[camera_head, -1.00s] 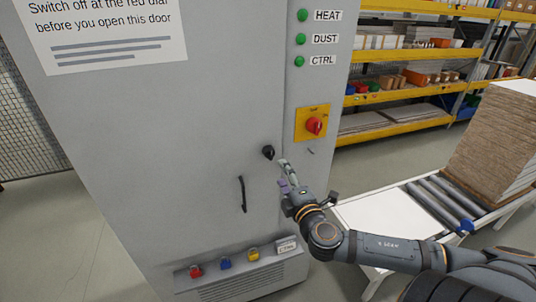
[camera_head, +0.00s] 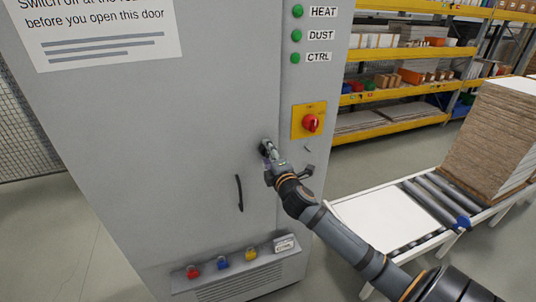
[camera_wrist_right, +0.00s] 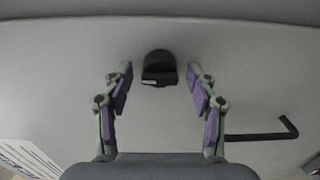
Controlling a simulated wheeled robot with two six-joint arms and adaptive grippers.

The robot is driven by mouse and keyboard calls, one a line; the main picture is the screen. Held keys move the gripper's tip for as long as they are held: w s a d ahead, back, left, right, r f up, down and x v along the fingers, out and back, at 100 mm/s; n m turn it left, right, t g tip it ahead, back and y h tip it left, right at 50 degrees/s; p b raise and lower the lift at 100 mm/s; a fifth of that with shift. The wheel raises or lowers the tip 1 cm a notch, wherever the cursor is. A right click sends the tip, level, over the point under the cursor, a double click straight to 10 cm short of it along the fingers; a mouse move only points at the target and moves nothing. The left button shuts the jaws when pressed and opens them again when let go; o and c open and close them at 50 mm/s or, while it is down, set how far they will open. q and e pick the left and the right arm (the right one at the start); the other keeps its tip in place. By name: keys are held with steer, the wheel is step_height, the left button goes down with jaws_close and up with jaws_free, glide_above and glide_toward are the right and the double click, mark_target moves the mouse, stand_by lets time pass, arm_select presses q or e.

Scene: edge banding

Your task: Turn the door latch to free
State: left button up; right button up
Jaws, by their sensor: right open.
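The black door latch (camera_wrist_right: 159,66) sits on the grey cabinet door, between and just beyond my fingertips in the right wrist view. My right gripper (camera_head: 267,150) is at the latch in the head view and largely covers it. In the right wrist view the right gripper (camera_wrist_right: 158,84) is open, with one purple-padded finger on each side of the latch and a gap on both sides. The grey cabinet door (camera_head: 150,140) is closed, with a black handle (camera_head: 239,193) below and left of the latch. The handle also shows in the wrist view (camera_wrist_right: 262,134). My left gripper is out of view.
A red dial (camera_head: 311,123) on a yellow plate is above and right of the latch. Several padlocks hang on a ledge (camera_head: 235,262) low on the cabinet. A roller conveyor (camera_head: 440,205) with stacked boards (camera_head: 490,135) stands at the right.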

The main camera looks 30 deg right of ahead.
steer(key=c, duration=1.1)
steer(key=shift+c, duration=0.2)
steer(key=shift+m, duration=0.3)
steer(key=m+b, duration=0.1)
steer(key=m, duration=0.3)
steer(key=shift+m, duration=0.3)
steer(key=m, duration=0.4)
steer(key=shift+b, duration=0.35)
steer(key=m, duration=0.5)
steer(key=shift+b, duration=0.4)
steer(key=shift+m+b, duration=0.35)
steer(key=shift+m, duration=1.55)
